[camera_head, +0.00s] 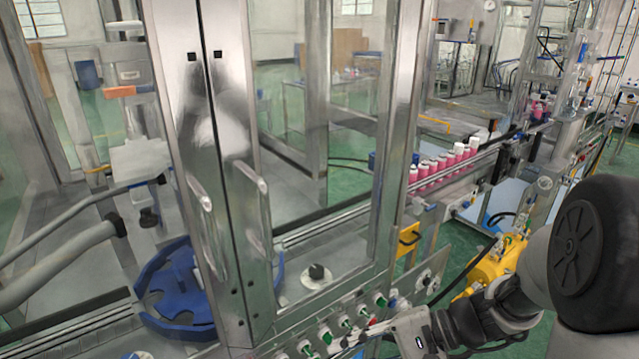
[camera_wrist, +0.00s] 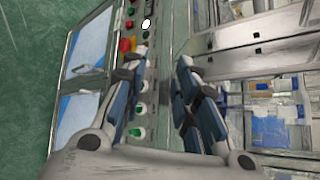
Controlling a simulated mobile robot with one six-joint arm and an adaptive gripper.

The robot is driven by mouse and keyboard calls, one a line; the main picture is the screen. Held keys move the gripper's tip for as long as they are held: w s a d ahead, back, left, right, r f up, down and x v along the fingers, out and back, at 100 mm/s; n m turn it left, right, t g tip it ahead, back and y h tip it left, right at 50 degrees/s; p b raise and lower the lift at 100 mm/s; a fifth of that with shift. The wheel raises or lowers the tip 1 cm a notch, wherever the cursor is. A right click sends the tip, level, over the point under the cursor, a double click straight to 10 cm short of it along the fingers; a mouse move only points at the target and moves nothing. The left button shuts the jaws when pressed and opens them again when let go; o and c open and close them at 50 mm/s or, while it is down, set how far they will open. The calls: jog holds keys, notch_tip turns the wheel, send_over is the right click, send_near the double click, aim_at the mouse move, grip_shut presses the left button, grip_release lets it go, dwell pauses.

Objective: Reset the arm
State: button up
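My gripper (camera_wrist: 163,58) is open and empty. In the wrist view its two dark fingers with blue pads stand apart over the edge of a grey control panel (camera_wrist: 153,110). Green knobs and a red button (camera_wrist: 126,45) show beside the left finger. In the head view my gripper (camera_head: 368,338) is at the bottom, close in front of the panel's row of knobs (camera_head: 346,322). My arm reaches in from the lower right. I cannot tell whether a fingertip touches the panel.
A machine cabinet with closed steel-framed glass doors (camera_head: 228,130) stands left of my gripper, with a blue star wheel (camera_head: 165,300) inside. Pink cans with white caps (camera_head: 445,163) line a conveyor behind. A yellow machine part (camera_head: 490,268) is close by my arm. Green floor (camera_wrist: 25,80) lies left in the wrist view.

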jog(key=s+d+r+n+g+h, duration=0.1)
jog(key=s+r+n+h, duration=0.4)
jog(key=s, duration=0.5)
jog(key=s+d+r+n+t+h, duration=0.3)
jog(key=d+r+t+h, duration=0.1)
jog(key=d+h, duration=0.3)
jog(key=shift+s+d+t+h, duration=0.2)
jog(key=shift+d+t+h, duration=0.1)
jog(key=shift+t, duration=0.4)
jog(key=shift+f, duration=0.1)
dwell(0.8)
